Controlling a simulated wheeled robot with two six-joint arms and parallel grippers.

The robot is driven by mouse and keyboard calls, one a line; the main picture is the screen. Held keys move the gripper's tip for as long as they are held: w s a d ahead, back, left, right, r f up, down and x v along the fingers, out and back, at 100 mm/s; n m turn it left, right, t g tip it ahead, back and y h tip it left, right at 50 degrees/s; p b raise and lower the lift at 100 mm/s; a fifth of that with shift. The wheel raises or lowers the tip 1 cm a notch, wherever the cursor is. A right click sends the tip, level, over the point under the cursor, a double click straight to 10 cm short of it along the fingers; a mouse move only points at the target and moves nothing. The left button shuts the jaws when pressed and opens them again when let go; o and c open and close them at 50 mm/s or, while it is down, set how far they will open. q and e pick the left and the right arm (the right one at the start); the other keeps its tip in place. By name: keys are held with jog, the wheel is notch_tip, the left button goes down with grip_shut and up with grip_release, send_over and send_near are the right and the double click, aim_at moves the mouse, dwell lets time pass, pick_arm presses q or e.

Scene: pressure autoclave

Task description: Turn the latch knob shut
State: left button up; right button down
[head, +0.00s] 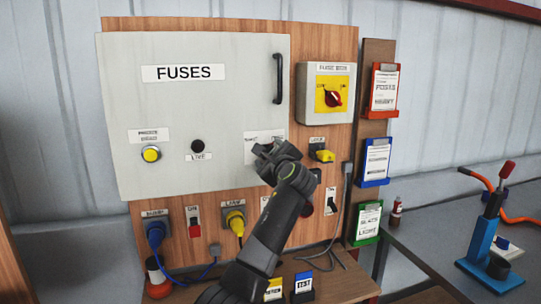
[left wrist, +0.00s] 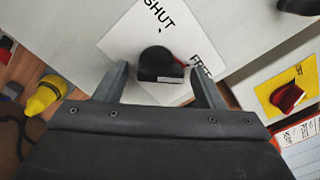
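The latch knob (left wrist: 157,60) is a dark round knob on a white label (left wrist: 122,38) reading "SHUT" and what looks like "FREE". A bit of red shows beside the knob. In the head view the label (head: 252,137) is at the lower right of the grey FUSES door (head: 225,105), and my gripper hides the knob. My left gripper (head: 270,151) is in front of it. In the left wrist view, its fingers (left wrist: 160,85) are spread apart, one on each side of the knob, with visible gaps. My right gripper is not in view.
A black door handle (head: 278,78) is above. A fuse box with a red rotary switch (head: 333,98) is to the right, and a yellow plug (head: 324,156) is close beside my gripper. Plugs and cables hang below. A blue clamp tool (head: 490,245) stands on the right bench.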

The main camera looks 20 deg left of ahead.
pick_arm(q)
jog(key=c, duration=0.9)
jog(key=shift+o, duration=0.2)
jog(key=shift+n, duration=0.4)
jog(key=n+b, duration=0.1)
jog(key=n, duration=0.2)
jog(key=shift+r+n, duration=0.1)
jog(key=shift+n, duration=0.3)
jog(key=n+b, duration=0.1)
jog(key=n, duration=0.3)
jog(key=shift+a, duration=0.1)
jog(key=n+b, duration=0.2)
jog(key=n, duration=0.3)
jog(key=shift+s, duration=0.1)
jog(key=n+b, duration=0.1)
jog(key=n, duration=0.3)
jog(key=shift+a+r+b, duration=0.1)
jog(key=shift+a+b, duration=0.05)
jog(key=shift+b, duration=0.2)
jog(key=shift+n, duration=0.3)
